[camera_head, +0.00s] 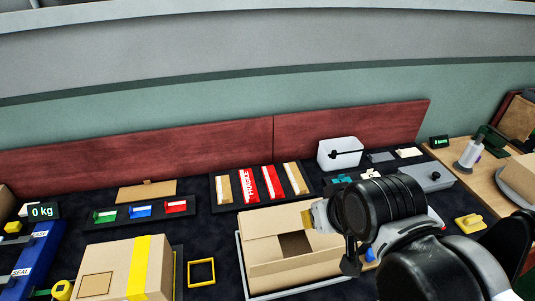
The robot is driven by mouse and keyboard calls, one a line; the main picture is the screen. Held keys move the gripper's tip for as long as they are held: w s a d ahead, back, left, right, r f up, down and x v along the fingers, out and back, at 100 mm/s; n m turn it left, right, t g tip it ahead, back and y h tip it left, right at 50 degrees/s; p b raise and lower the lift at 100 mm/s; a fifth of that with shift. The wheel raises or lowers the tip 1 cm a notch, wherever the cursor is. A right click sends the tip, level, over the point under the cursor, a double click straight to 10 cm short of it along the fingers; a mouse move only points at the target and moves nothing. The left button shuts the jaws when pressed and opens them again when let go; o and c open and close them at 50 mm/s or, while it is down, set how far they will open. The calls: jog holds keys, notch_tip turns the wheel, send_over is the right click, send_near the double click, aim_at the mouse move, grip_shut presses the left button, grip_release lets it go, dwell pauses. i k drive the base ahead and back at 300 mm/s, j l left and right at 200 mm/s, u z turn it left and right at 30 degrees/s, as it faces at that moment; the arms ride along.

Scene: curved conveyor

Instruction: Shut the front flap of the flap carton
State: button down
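The flap carton (300,270) is a tan cardboard box in the lower middle of the head view. A dark gap (294,244) shows in its top, with flap panels around it. A tan panel (272,220) rises at its back. I cannot tell for certain which panel is the front flap. My gripper (335,238) is at the carton's right side, close to the top panels. Whether it touches them is unclear. My black arm comes in from the lower right and hides the carton's right end. The finger opening is not clear.
A taped carton (125,270) stands at left, with a yellow square frame (201,272) between the cartons. Behind are a tray of red and tan packs (262,184), coloured bins (141,211) and a white box (340,152). A red-brown panel (150,154) runs along the back.

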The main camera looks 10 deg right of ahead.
aim_at(273, 266)
jog(key=k+j+u, duration=0.15)
jog(key=k+j, duration=0.15)
jog(key=k+j+u, duration=0.15)
jog(key=k+j, duration=0.15)
jog(key=j, duration=0.2)
jog(key=k+j+u, duration=0.15)
jog(key=k+j, duration=0.15)
jog(key=j, duration=0.15)
